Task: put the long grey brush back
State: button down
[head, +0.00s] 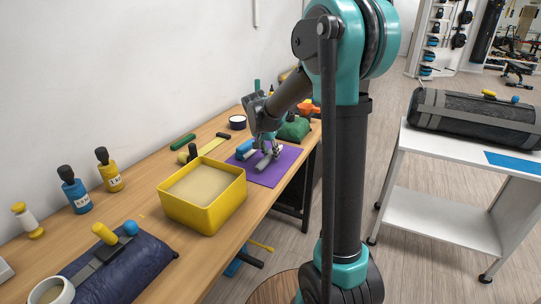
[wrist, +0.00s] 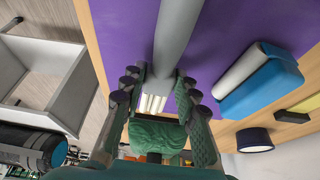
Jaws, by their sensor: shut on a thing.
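The long grey brush (wrist: 176,38) lies along the view between my fingers in the wrist view, over the purple mat (wrist: 120,30). Pale bristle-like strips show at its near end. My gripper (wrist: 160,88) is shut on it, with one finger on each side. In the head view my gripper (head: 268,150) is low over the purple mat (head: 287,168) on the wooden bench, and a grey length of the brush (head: 263,162) shows beneath it. I cannot tell whether the brush touches the mat.
A blue block with a grey roll (wrist: 262,82) lies beside the brush. A green lumpy thing (head: 294,129) and a dark cup (head: 237,122) stand behind. A yellow box (head: 207,207) stands in front. A white trolley (head: 440,185) carries a dark bag at right.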

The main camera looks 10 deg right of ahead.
jog(key=shift+f, duration=0.55)
jog(key=c, duration=1.1)
grip_release()
jog(key=shift+c, duration=0.2)
jog(key=shift+f, duration=0.1)
jog(key=v, duration=1.7)
jog(key=s+d+f+n+y, duration=0.1)
jog(key=s+d+f+n, duration=0.3)
jog(key=s+f, duration=0.7)
jog(key=s+d+f+n+y, duration=0.1)
jog(key=s+d+f+n, duration=0.2)
jog(key=s+f, duration=0.8)
jog(key=s+d, duration=0.2)
jog(key=shift+s+f+n+t+y, duration=0.35)
jog(key=shift+f+n+t+y, duration=0.05)
